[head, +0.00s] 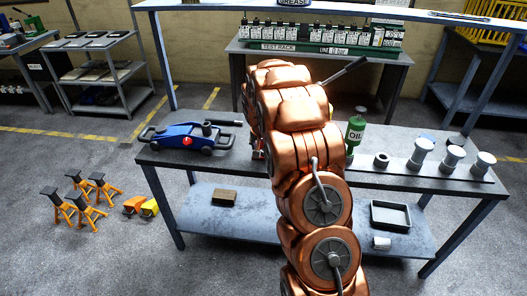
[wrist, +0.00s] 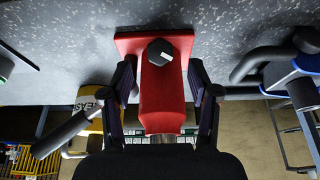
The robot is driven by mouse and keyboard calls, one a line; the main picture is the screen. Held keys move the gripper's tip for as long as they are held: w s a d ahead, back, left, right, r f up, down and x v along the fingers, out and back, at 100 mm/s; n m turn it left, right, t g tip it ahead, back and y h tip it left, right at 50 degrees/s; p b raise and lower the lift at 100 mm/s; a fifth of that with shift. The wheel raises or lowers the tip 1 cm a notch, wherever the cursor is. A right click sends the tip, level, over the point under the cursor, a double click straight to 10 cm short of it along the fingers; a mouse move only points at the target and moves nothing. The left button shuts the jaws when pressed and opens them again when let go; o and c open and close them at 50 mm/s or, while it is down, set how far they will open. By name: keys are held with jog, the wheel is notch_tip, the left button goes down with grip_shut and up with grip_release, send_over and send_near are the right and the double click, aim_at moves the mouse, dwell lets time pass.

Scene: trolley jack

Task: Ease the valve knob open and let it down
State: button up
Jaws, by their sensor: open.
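In the wrist view, a red block-like body (wrist: 162,95) on a wider red base stands between the fingers of my gripper (wrist: 160,78). A dark faceted knob (wrist: 159,51) sits on the red body. The fingers are apart, one on each side of the red body; I cannot tell whether they touch it. In the head view my arm hides my gripper and most of the red thing; a sliver of red (head: 258,154) shows at the arm's left edge. A blue trolley jack (head: 180,136) with a small red disc lies on the bench's left end.
The lower shelf bears a brown block (head: 224,197) and a grey tray (head: 390,215). Orange stands (head: 88,200) are on the floor left.

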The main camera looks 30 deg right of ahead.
jog(key=s+a+r+n+b, duration=0.1)
jog(key=s+a+r, duration=0.2)
jog(key=s+a, duration=0.2)
jog(key=s+a+r+n+g+y+b, duration=0.1)
jog(key=s+a+r, duration=0.2)
jog(key=s+a, duration=0.3)
jog(key=s+a+r+n+g+b, duration=0.1)
jog(key=s+a+r+b, duration=0.1)
jog(key=s+a, duration=0.3)
jog(key=shift+s+a+r+n, duration=0.25)
jog(key=shift+s+r, duration=0.35)
jog(key=shift+s, duration=1.1)
jog(key=shift+d, duration=0.1)
jog(key=s+a+n+g, duration=0.1)
jog(key=s+a, duration=0.2)
jog(key=s, duration=0.6)
jog(key=s+a+r+n+g+y, duration=0.1)
jog(key=s+a, duration=0.3)
jog(key=s, duration=0.5)
jog(key=s+a+r+n+g, duration=0.1)
jog(key=s+a+n, duration=0.1)
jog(key=s, duration=0.7)
jog(key=shift+a+n+y, duration=0.35)
jog(key=shift+a+y, duration=0.05)
jog(key=shift+a, duration=0.45)
